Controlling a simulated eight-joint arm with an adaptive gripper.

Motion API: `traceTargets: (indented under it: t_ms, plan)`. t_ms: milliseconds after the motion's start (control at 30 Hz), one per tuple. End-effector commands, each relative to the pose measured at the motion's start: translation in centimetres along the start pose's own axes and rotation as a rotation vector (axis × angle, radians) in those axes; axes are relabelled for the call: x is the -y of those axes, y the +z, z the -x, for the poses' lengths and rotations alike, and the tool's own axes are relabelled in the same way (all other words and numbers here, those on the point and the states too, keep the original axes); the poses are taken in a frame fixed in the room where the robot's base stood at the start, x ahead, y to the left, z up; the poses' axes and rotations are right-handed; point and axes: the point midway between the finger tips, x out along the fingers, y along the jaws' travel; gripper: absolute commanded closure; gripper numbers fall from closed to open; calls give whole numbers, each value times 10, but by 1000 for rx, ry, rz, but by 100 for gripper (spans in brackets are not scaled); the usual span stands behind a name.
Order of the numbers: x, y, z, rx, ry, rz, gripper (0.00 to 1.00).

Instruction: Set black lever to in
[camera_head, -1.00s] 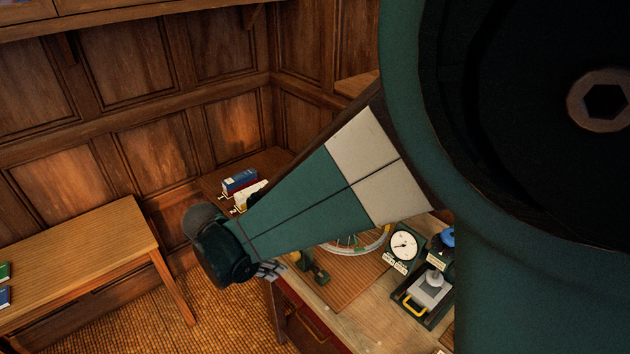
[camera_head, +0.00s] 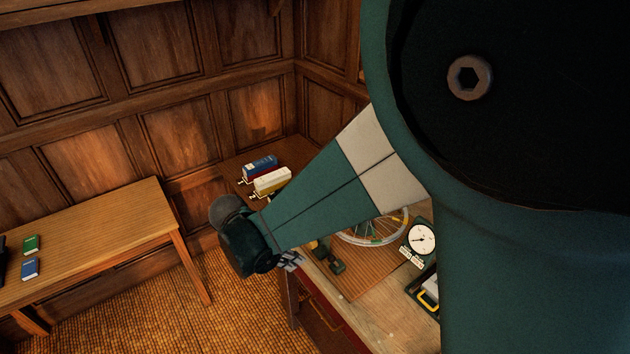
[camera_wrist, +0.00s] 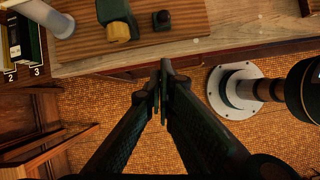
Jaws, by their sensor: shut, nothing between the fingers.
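No black lever can be made out for certain in either view. A dark green device (camera_wrist: 117,14) with a yellowish end stands on the bench's wooden board in the wrist view, beside a small black block (camera_wrist: 161,19). My gripper (camera_wrist: 163,78) is shut and empty, over the floor in front of the bench edge in that view. In the head view my gripper (camera_head: 289,262) shows small at the end of my arm, near the bench's front left corner. My arm hides much of the bench there.
On the bench are a spoked wheel (camera_head: 372,238), a white dial gauge (camera_head: 421,239), and blue (camera_head: 260,168) and cream (camera_head: 272,181) block-like items. A side table (camera_head: 110,222) at left holds green and blue books. Open floor (camera_head: 225,305) lies between side table and bench.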

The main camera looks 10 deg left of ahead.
Motion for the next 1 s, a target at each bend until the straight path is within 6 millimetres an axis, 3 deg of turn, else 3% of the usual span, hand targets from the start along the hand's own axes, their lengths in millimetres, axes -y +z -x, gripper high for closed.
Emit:
traceTargets:
  t_ms: [600,1000]
  plan:
    - [0,0,-74,0,0,-1,100]
    - [0,35,-81,0,1,0,100]
